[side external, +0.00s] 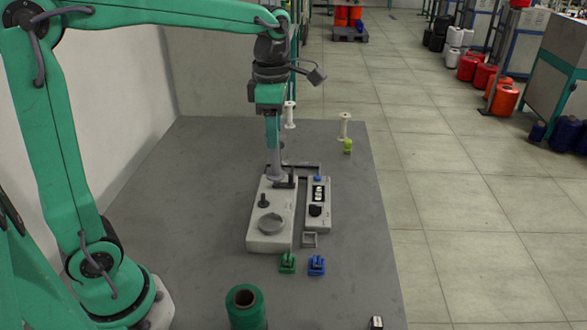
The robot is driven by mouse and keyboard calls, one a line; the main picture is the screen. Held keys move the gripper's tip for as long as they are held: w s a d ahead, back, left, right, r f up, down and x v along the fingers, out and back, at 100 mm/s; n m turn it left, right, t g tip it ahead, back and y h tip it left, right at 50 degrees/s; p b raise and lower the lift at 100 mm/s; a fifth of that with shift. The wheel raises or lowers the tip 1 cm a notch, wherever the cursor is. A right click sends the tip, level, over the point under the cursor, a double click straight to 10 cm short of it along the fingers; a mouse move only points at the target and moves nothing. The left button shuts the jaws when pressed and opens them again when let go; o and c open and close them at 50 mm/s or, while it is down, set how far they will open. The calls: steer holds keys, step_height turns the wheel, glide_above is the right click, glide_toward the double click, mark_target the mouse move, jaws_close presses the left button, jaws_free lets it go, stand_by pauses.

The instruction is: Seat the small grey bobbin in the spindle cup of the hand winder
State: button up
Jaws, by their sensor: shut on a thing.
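The hand winder (266,238) is a pale grey block standing on the grey table. A round grey dish-like part (271,225) is on its near end and a black knob (263,202) is behind that. I cannot tell for certain which part is the spindle cup. My gripper (273,147) points down over the winder's far end, shut on a slim grey piece with a flared lower end, which looks like the small grey bobbin (275,168). The bobbin is upright, and its lower end is at the winder's far end. I cannot tell whether it touches the winder.
A control box (313,222) stands just right of the winder, with a small square tray (310,240) before it. Green (287,263) and blue (316,266) clips lie in front. A green spool (246,308) stands nearest. White bobbins (344,124) stand behind. The table's left side is clear.

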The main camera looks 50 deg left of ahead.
step_height(320, 180, down, 6)
steer(key=s, duration=0.2)
steer(key=shift+s+d, duration=0.2)
steer(key=shift+d, duration=0.1)
steer(key=shift+f, duration=2.3)
steer(key=shift+f, duration=0.95)
stand_by(0.6)
steer(key=o, duration=0.9)
steer(key=shift+c, duration=0.2)
